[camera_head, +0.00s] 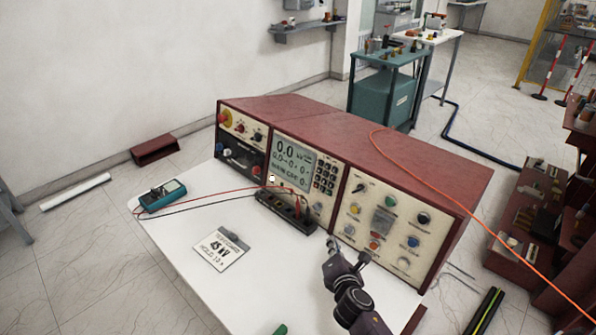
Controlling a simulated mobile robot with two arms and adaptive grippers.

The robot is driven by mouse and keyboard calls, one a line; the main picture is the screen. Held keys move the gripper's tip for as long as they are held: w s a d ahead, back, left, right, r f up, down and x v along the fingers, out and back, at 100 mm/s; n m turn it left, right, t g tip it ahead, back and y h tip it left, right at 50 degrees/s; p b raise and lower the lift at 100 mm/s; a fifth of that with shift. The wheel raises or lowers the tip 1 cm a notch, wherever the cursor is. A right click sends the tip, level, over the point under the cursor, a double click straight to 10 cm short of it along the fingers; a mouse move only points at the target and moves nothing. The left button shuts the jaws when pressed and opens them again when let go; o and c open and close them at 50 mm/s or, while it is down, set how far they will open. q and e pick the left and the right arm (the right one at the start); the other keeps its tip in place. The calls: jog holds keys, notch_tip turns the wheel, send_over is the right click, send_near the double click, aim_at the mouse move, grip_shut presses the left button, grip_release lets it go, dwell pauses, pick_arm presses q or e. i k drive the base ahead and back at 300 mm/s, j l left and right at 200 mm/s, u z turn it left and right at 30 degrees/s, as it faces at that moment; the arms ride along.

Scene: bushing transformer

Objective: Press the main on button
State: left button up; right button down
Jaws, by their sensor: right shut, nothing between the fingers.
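A dark red control console (400,150) stands on a white table, with three cream front panels. The right panel (395,225) carries a green button (390,201), a yellow one (355,208), a red one (374,246), a blue one (413,241) and black knobs. The labels are too small to read, so I cannot tell which is the main on button. My right gripper (347,249) is shut and empty, in front of the right panel's lower left part. It seems apart from the buttons, but contact is hard to judge. My left gripper is not in view.
A black terminal strip (286,212) with red and black leads lies before the console. A teal meter (163,195) and a card (222,248) lie on the white table (190,285). An orange cable (440,188) crosses the console's right end. The table's front left is mostly clear.

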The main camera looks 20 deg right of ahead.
aim_at(389, 202)
jog(key=k+z, duration=0.1)
jog(key=z, duration=0.8)
jog(key=i+z, duration=0.1)
jog(key=z, duration=0.4)
